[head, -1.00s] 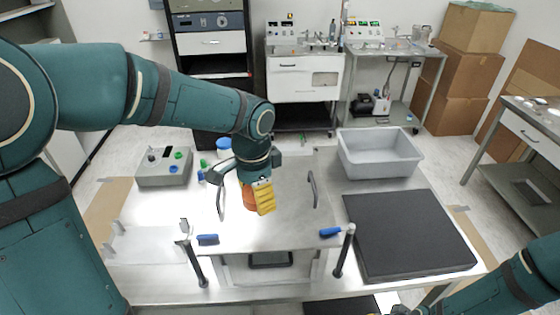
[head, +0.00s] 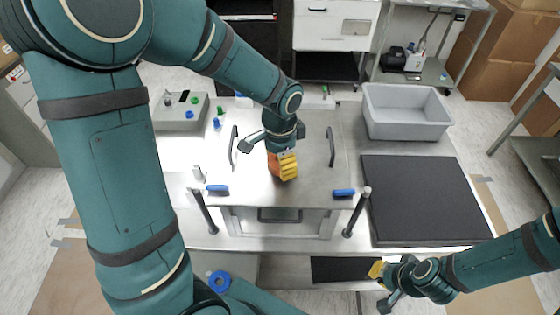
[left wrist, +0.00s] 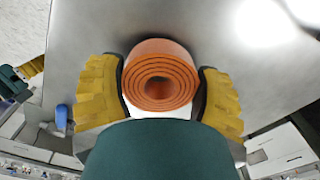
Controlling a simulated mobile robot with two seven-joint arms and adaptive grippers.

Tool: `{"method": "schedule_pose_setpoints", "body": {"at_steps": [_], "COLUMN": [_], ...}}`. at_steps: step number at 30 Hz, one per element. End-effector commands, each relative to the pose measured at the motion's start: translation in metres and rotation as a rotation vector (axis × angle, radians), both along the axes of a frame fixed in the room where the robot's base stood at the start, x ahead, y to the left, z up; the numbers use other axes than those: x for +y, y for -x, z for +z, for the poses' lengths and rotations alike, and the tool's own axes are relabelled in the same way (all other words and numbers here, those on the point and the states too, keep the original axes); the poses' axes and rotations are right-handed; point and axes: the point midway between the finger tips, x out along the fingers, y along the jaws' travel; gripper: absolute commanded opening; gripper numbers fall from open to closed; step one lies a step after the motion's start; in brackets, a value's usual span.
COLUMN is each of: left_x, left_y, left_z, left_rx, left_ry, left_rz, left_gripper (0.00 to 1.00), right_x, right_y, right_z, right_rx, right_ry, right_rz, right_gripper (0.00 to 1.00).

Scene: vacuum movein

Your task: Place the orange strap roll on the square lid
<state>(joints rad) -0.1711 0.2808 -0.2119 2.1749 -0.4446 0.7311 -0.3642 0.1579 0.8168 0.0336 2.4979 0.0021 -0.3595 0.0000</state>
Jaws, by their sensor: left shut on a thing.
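The orange strap roll (left wrist: 158,82) sits between the yellow fingers of my left gripper (left wrist: 160,95), its coiled end facing the wrist camera. In the head view my left gripper (head: 284,166) points down over the square lid (head: 315,170), with the orange strap roll (head: 274,164) partly hidden behind its fingers. I cannot tell whether the roll touches the lid. The lid is a flat metal plate with a handle on each side. My right gripper (head: 381,275) is at the lower right, off the table's front edge; its opening is unclear.
Two blue-handled clamps (head: 217,189) (head: 344,193) stand at the lid's front corners. A grey bin (head: 405,128) and a black pad (head: 424,205) lie to the right. A grey control box (head: 181,114) stands at the back left.

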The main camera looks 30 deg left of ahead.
Motion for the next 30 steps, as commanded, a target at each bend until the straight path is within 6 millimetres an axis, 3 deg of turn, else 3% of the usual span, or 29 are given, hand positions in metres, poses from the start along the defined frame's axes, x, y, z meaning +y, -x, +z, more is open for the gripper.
{"method": "schedule_pose_setpoints", "body": {"at_steps": [14, 15, 17, 26, 30], "left_x": [0.000, 0.000, 0.000, 0.000, 0.000], "left_y": [0.000, 0.000, 0.000, 0.000, -0.001], "left_z": [-0.012, -0.011, -0.011, -0.010, 0.000], "left_rx": [-0.001, -0.001, -0.001, -0.001, -0.004], "left_ry": [0.001, 0.001, 0.001, 0.001, 0.001], "left_rz": [0.000, 0.000, 0.000, 0.000, 0.000], "left_gripper": [0.28, 0.78, 0.99, 1.00, 1.00], "right_x": [0.000, 0.000, 0.000, 0.000, 0.000], "right_y": [0.000, 0.000, 0.000, 0.000, 0.000], "right_z": [-0.004, -0.004, -0.003, -0.002, 0.001], "right_rx": [0.000, 0.000, 0.000, -0.001, -0.001], "right_ry": [0.000, 0.000, 0.000, 0.000, 0.000], "right_rz": [0.000, 0.000, 0.000, 0.000, 0.000], "right_gripper": [0.00, 0.00, 0.00, 0.00, 0.00]}}
